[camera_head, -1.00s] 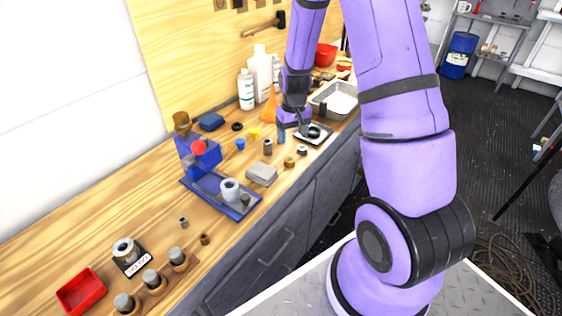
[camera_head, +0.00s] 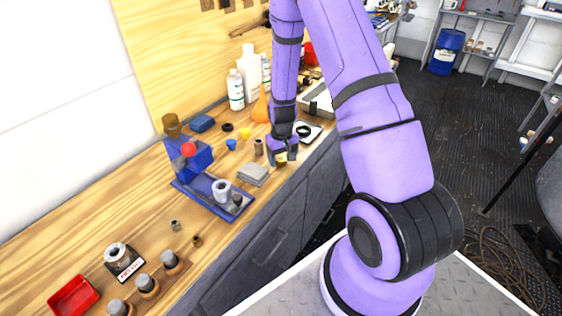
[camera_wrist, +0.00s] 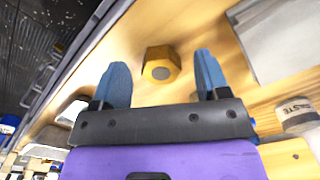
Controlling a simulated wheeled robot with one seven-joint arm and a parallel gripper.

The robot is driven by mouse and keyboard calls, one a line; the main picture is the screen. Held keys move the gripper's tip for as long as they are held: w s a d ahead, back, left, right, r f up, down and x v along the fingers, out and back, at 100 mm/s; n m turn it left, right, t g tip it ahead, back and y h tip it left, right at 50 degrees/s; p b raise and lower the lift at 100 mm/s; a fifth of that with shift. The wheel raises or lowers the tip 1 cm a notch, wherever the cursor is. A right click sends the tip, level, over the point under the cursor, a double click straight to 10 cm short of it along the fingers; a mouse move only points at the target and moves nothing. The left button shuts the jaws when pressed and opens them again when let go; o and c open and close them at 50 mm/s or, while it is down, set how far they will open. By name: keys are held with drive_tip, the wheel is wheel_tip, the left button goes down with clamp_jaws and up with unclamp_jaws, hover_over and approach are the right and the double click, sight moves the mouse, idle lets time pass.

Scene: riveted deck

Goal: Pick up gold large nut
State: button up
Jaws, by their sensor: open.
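The gold large nut (camera_wrist: 161,65) lies on the wooden bench top in the wrist view, a hexagonal gold piece with a grey centre. My gripper (camera_wrist: 162,75) is open, its two blue fingers apart, with the nut seen between and just beyond the fingertips. The fingers do not appear to touch it. In the head view my gripper (camera_head: 281,157) is low over the bench near its front edge, and the nut is mostly hidden by it.
A grey block (camera_head: 253,174) lies just left of my gripper in the head view. A blue vise-like press (camera_head: 205,185) stands further left. A white tray with a black ring (camera_head: 304,131) is behind to the right. White bottles (camera_head: 250,70) stand at the back.

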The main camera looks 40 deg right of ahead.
drive_tip(key=shift+f, duration=0.55)
drive_tip(key=c, duration=1.1)
drive_tip(key=shift+r, duration=0.15)
